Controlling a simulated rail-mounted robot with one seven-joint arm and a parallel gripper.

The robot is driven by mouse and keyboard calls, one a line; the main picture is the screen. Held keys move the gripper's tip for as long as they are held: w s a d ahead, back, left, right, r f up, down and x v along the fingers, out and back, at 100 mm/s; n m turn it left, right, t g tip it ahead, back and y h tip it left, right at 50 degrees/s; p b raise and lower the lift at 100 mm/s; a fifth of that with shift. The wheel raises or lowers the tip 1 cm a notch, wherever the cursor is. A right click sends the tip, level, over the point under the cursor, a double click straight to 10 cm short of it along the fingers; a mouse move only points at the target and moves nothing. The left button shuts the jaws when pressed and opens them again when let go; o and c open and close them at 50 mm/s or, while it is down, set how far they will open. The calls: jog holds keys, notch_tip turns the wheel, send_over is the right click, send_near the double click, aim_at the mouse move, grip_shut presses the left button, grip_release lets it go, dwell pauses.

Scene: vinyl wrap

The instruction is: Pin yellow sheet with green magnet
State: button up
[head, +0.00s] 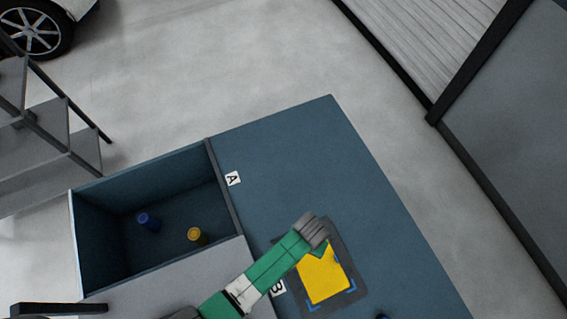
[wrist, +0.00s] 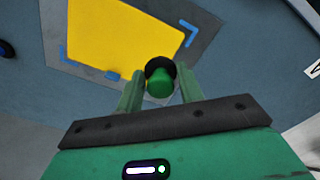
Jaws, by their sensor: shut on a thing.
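The yellow sheet (head: 323,279) lies flat on a dark grey pad (head: 352,262) with blue corner marks, on the blue table. It also shows in the wrist view (wrist: 118,38). My gripper (wrist: 158,80) is shut on the green magnet (wrist: 160,86), which has a dark round end. In the wrist view the magnet is close to the sheet's near edge. I cannot tell whether it touches the sheet or the pad. In the head view my gripper (head: 316,246) is over the sheet's upper end and hides the magnet.
An open blue bin (head: 165,255) at the left holds a blue magnet (head: 149,222) and a yellow magnet (head: 196,236). Label A (head: 233,178) and label B (head: 278,288) are on the table. A small blue object (head: 383,317) is at the bottom edge. The table's upper part is clear.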

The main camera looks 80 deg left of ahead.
jog(key=shift+w+d+r, duration=0.15)
jog(key=shift+w+d, duration=0.2)
jog(key=shift+w, duration=0.3)
jog(key=shift+s+f+b, duration=0.15)
jog(key=shift+f+b, duration=0.25)
jog(key=shift+f, duration=0.05)
notch_tip(320, 180, down, 7)
jog(key=b, duration=0.7)
jog(key=shift+r, duration=0.2)
jog(key=shift+f, duration=0.95)
dwell(0.7)
jog(key=o, duration=1.1)
jog(key=shift+c, duration=0.2)
jog(key=shift+r, duration=0.15)
